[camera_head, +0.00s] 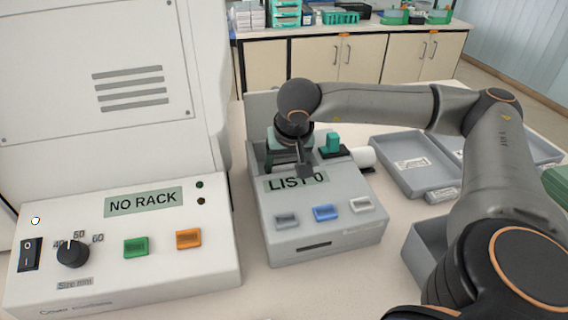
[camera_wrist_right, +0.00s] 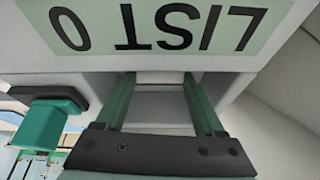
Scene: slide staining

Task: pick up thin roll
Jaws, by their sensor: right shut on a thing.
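My right gripper (camera_head: 289,160) points down at the back left of the grey machine labelled LIST 0 (camera_head: 325,247). In the right wrist view its two green fingers (camera_wrist_right: 159,82) stand apart and are shut on a pale thing (camera_wrist_right: 158,104) between them. That thing is mostly hidden, and I cannot tell for sure that it is the thin roll. A white roll-like piece (camera_head: 364,157) sticks out at the machine's right side, beside a teal block (camera_head: 332,143) on a black base. The teal block also shows in the right wrist view (camera_wrist_right: 42,126). My left gripper is not in view.
A large white machine with a NO RACK display (camera_head: 143,201) stands at the left, with a knob and coloured buttons. Grey trays (camera_head: 402,177) lie to the right, partly behind my right arm. A cabinet bench (camera_head: 385,62) with green racks is at the back.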

